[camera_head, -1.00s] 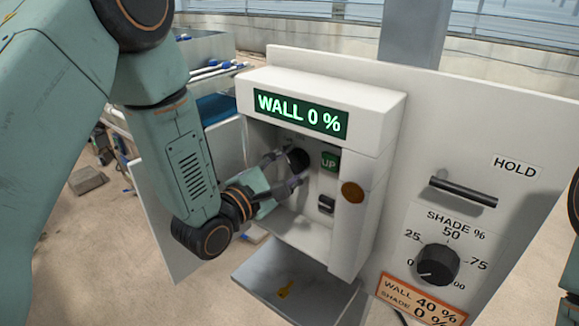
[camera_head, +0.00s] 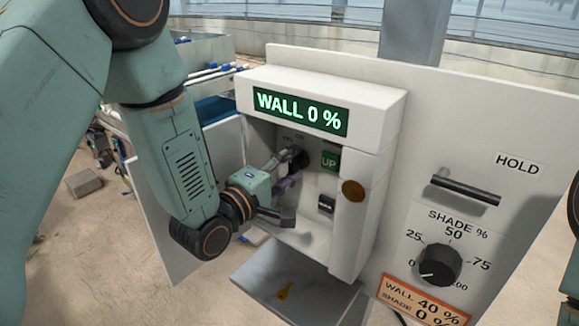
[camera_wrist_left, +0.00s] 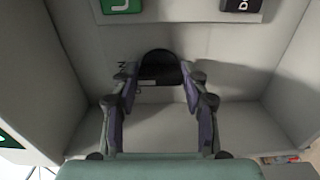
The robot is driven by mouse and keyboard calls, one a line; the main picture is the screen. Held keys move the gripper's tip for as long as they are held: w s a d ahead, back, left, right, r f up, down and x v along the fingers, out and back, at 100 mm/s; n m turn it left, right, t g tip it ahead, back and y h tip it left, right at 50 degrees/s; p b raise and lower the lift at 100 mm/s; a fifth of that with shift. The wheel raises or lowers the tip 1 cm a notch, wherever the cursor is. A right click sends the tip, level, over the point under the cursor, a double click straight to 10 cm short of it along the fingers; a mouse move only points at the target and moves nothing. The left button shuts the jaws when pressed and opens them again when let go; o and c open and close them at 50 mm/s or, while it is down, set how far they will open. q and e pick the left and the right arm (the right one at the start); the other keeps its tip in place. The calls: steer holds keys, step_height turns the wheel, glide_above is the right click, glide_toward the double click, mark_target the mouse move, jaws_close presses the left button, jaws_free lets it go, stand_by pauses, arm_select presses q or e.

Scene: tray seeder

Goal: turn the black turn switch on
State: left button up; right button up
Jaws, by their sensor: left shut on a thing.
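The black turn switch (camera_head: 299,158) is in the recess of the white control box, under small lettering that is partly covered. It also shows in the wrist view as a dark round knob (camera_wrist_left: 160,66). My left gripper (camera_head: 290,168) reaches into the recess from the left. In the wrist view its two fingers (camera_wrist_left: 158,78) stand on either side of the switch, and it is shut on the switch. The fingers hide part of the knob, so I cannot read its setting. My right gripper is out of view.
The control box (camera_head: 370,105) has a display (camera_head: 300,112) reading WALL 0 %. A green UP button (camera_head: 330,160) and a dark button (camera_head: 326,204) sit right of the switch. A HOLD handle (camera_head: 465,190) and SHADE dial (camera_head: 438,264) are on the panel. An open door (camera_head: 185,245) stands left.

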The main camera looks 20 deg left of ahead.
arm_select(q)
steer(key=shift+f, duration=0.15)
steer(key=o, duration=1.2)
steer(key=shift+s, duration=0.1)
steer(key=shift+c, duration=0.2)
steer(key=v, duration=0.7)
steer(key=shift+s, duration=0.15)
steer(key=shift+s, duration=0.1)
steer(key=shift+a, duration=0.1)
